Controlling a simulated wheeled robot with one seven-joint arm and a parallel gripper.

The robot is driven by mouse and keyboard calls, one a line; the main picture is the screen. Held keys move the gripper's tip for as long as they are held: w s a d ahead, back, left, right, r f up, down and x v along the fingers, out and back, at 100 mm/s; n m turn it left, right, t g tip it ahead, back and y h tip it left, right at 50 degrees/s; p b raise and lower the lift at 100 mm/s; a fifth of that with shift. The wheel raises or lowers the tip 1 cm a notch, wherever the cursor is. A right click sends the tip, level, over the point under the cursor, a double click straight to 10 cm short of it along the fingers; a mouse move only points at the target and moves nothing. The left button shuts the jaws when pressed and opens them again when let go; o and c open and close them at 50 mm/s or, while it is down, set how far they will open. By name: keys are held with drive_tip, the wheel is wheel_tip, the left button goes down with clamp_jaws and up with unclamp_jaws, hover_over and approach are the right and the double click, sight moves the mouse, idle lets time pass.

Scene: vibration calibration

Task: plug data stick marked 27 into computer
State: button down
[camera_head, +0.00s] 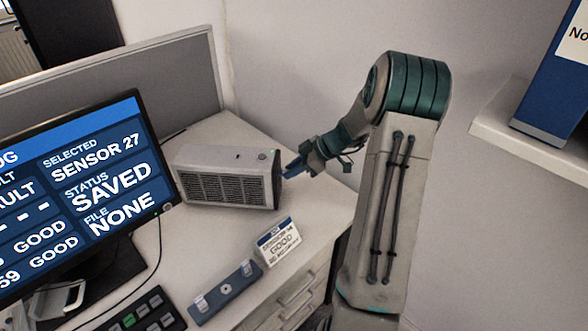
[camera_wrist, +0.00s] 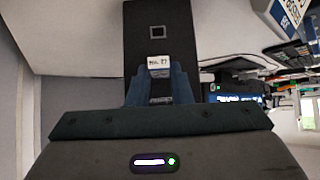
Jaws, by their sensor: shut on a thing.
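The computer (camera_head: 225,178) is a grey box with a slotted side grille, standing on the desk. Its dark end panel (camera_wrist: 180,42), with a small square fitting, fills the upper middle of the wrist view. My gripper (camera_head: 290,170) is at that right-hand end of the box. In the wrist view my gripper (camera_wrist: 158,82) is shut on the data stick (camera_wrist: 158,61), whose pale label seems to read 27. The stick points at the panel. I cannot tell whether it touches the panel or sits in a port, as its far end is hidden.
A monitor (camera_head: 80,190) at the left reads "SENSOR 27", "SAVED" and "FILE NONE". A shelf (camera_head: 530,140) with a blue binder is at the right.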

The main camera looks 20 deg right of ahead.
drive_tip(key=shift+a, duration=0.1)
idle(0.3)
drive_tip(key=c, duration=1.2)
unclamp_jaws()
drive_tip(key=shift+c, duration=0.2)
drive_tip(key=shift+v, duration=2.5)
drive_tip(key=b+v, duration=0.1)
drive_tip(key=v, duration=1.1)
